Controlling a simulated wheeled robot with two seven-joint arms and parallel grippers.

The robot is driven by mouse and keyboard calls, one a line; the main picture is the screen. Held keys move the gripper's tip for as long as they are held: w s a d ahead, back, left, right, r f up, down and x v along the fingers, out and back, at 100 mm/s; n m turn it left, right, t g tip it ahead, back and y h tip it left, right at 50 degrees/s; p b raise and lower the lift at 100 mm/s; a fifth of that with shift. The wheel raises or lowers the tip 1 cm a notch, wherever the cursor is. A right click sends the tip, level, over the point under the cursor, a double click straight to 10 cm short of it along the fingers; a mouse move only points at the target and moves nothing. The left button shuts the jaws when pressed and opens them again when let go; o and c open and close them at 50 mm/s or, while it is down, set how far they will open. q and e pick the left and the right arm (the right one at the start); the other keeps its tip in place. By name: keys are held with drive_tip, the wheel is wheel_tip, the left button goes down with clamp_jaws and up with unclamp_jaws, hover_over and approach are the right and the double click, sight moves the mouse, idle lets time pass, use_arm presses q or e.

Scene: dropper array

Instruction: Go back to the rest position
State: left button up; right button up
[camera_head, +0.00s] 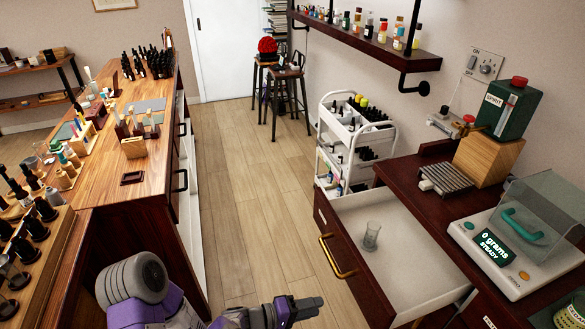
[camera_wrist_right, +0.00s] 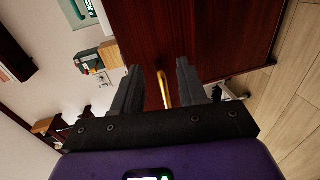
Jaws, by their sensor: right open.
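My right gripper (camera_head: 304,308) is at the bottom of the head view, over the floor and left of the open drawer. In the right wrist view its two dark fingers (camera_wrist_right: 155,82) stand apart with nothing held between them. A brass drawer handle (camera_wrist_right: 165,90) shows in the gap between the fingers, farther off against dark red wood. The handle also shows in the head view (camera_head: 336,257), apart from the gripper. My left gripper is not in view.
The open drawer (camera_head: 405,262) sticks out at the right with a glass beaker (camera_head: 371,236) inside. A scale (camera_head: 520,235) stands on the counter. A white cart (camera_head: 352,140) stands behind. A wooden workbench (camera_head: 150,165) holds droppers at the left. The floor (camera_head: 262,200) between is clear.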

drive_tip(key=s+d+f+g+y, duration=0.35)
drive_tip(key=d+f+g, duration=0.2)
drive_tip(key=f, duration=0.35)
drive_tip(key=s+f+m+t+y, duration=0.1)
drive_tip(key=s+f+m+y, duration=0.5)
drive_tip(key=s+y, duration=0.6)
drive_tip(key=a+y, duration=0.1)
drive_tip(key=y, duration=0.2)
drive_tip(key=shift+f, duration=0.4)
